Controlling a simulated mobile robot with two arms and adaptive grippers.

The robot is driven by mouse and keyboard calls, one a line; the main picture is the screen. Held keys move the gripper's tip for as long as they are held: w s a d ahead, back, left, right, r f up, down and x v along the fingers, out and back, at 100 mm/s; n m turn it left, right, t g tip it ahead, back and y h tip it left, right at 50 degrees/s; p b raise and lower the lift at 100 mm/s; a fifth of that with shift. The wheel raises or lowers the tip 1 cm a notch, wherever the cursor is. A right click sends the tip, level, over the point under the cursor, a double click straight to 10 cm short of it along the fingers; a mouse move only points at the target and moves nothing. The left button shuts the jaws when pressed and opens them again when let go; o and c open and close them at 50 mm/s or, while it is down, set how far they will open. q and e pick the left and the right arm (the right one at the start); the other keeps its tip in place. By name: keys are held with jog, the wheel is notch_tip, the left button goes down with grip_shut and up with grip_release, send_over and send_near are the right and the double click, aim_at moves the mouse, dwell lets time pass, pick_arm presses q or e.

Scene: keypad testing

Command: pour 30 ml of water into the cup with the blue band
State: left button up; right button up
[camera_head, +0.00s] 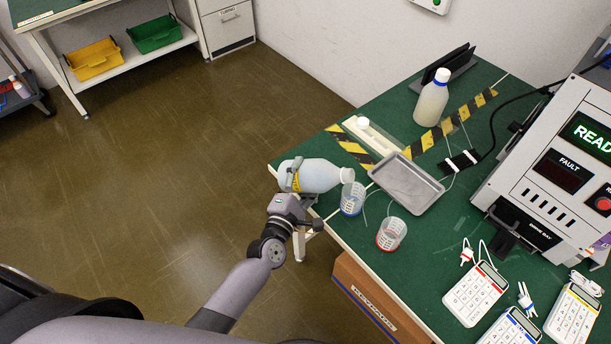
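My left gripper (291,177) is shut around a pale translucent bottle (320,176) with a yellow label, near the table's left edge. The bottle lies nearly sideways, its mouth end pointing right. That end is close above the rim of the cup with the blue band (352,199). I cannot tell whether water is flowing or how much is in the cup. A similar clear cup with a red band (391,234) stands to its right and nearer the front edge. My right gripper is not in view.
Several keypads (474,294) and a test machine (560,150) with a cable occupy the right side of the green table (458,226).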

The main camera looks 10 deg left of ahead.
aim_at(298, 177)
pick_arm(q)
jog(key=shift+a+r+m+p, duration=0.25)
jog(key=shift+r+m+p, duration=0.3)
jog(key=shift+m+p, duration=0.25)
dwell(0.9)
jog(key=shift+a+r+m+p, duration=0.15)
jog(key=shift+r+m+p, duration=0.1)
jog(key=shift+m+p, duration=0.45)
dwell(1.1)
jog(key=shift+r, duration=0.1)
jog(key=shift+r+m+p, duration=0.25)
jog(key=shift+m+p, duration=0.05)
jog(key=shift+m, duration=0.1)
jog(key=shift+r, duration=0.1)
dwell(0.5)
jog(key=shift+r+m+p, duration=0.2)
jog(key=shift+m+p, duration=0.1)
jog(key=shift+p, duration=0.1)
dwell(1.5)
